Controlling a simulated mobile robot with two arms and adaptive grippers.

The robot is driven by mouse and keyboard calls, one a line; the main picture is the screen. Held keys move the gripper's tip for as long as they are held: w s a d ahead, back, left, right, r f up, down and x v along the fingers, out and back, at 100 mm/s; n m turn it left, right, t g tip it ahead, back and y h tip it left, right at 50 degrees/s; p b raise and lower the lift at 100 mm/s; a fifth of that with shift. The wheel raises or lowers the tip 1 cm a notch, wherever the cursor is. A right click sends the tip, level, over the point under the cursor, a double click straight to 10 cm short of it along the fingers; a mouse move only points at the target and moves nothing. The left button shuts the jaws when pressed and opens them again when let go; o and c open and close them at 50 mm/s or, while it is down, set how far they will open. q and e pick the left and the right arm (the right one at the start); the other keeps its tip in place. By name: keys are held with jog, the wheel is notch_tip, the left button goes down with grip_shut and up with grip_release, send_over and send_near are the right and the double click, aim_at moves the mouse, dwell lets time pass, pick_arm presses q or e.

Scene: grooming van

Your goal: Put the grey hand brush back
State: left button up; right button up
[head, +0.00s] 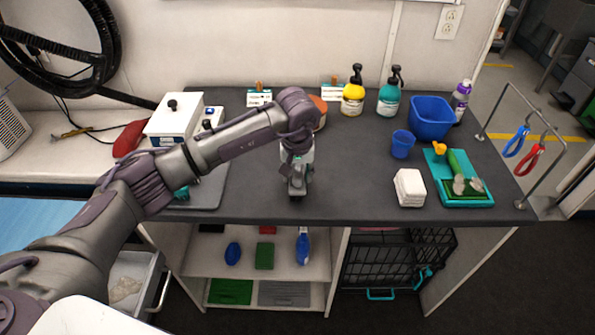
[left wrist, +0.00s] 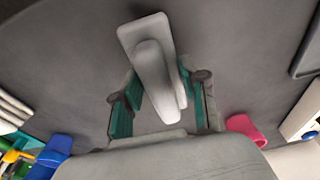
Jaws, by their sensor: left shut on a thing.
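The grey hand brush (left wrist: 154,75) shows in the left wrist view as a pale grey block with a raised grip. My left gripper (left wrist: 163,98) is shut on it, with a teal-padded finger on each side. In the head view my left gripper (head: 297,173) points down over the middle of the dark table near its front edge, and the brush (head: 297,187) shows only in small part below it. I cannot tell whether the brush touches the table. My right gripper is out of view.
The dark table (head: 340,205) holds white cloths (head: 409,188), a teal tray (head: 466,200), a blue cup (head: 402,144), a blue tub (head: 430,118) and spray bottles. The shelf (head: 205,262) below holds several coloured items, a green mat (head: 230,291) and a grey mat (head: 285,293). A crate (head: 390,262) stands beside it.

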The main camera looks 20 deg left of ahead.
pick_arm(q)
jog(key=shift+f, duration=0.2)
jog(key=o, duration=1.1)
jog(key=shift+r, duration=0.15)
jog(key=shift+r, duration=0.25)
jog(key=r, duration=0.3)
jog(key=s+r+b, duration=0.1)
jog(key=r, duration=0.6)
jog(key=shift+s+d+r+b, duration=0.2)
jog(key=shift+s+d+b, duration=0.05)
jog(key=shift+b, duration=0.15)
jog(key=shift+s+r, duration=0.15)
jog(key=shift+r, duration=0.4)
